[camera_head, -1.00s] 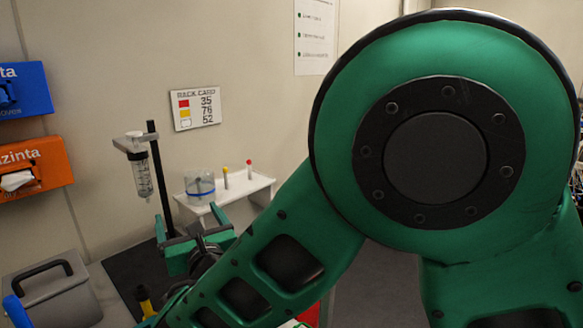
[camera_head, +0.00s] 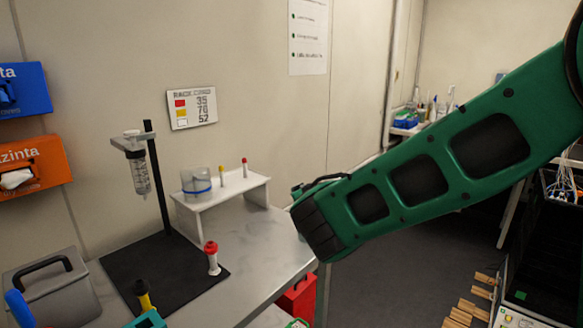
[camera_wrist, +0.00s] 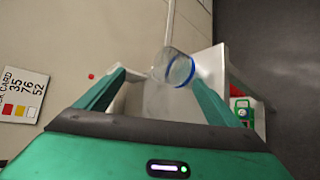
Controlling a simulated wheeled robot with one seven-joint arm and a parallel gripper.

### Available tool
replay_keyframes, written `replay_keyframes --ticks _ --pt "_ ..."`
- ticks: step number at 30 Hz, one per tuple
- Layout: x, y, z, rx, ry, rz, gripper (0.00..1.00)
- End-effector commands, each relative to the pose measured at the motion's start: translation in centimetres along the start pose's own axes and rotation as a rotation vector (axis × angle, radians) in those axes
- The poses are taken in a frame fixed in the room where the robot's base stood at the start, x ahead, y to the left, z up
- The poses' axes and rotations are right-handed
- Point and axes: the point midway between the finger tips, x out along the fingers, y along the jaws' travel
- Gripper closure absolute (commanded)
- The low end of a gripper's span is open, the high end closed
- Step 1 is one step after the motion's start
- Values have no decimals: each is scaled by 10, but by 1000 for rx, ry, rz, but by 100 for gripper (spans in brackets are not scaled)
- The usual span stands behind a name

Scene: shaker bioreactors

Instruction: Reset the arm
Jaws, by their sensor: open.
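My green arm (camera_head: 420,180) reaches in from the right, its dark-banded end above the right edge of the bench (camera_head: 262,262). The head view does not clearly show my jaws. In the wrist view my gripper (camera_wrist: 160,82) is open, its two teal fingers spread wide with nothing held between them. Beyond them, a clear beaker with a blue band (camera_wrist: 178,70) shows with the white stand.
The beaker (camera_head: 196,185) and two small vials stand on the white stand (camera_head: 225,197). A black mat (camera_head: 165,270) bears a red-capped vial (camera_head: 212,260) and a dropper stand (camera_head: 152,170). A grey box (camera_head: 50,290) stands left.

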Motion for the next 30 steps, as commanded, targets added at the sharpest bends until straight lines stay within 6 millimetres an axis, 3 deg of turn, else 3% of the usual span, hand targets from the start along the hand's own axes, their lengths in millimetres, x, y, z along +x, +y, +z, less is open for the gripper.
replay_keyframes --ticks 1,3,8,12,21,27,30 --pt "-3 -15 28 127 -17 -54 13" --pt "-10 -38 56 312 -37 -133 13" --pt "-37 -90 107 732 -104 -295 13" --pt "-72 -132 139 1085 -188 -421 13" --pt "-152 -197 164 1686 -402 -617 13" --pt "-197 -223 164 1963 -548 -699 13" --pt "-221 -254 187 2013 -682 -736 13"
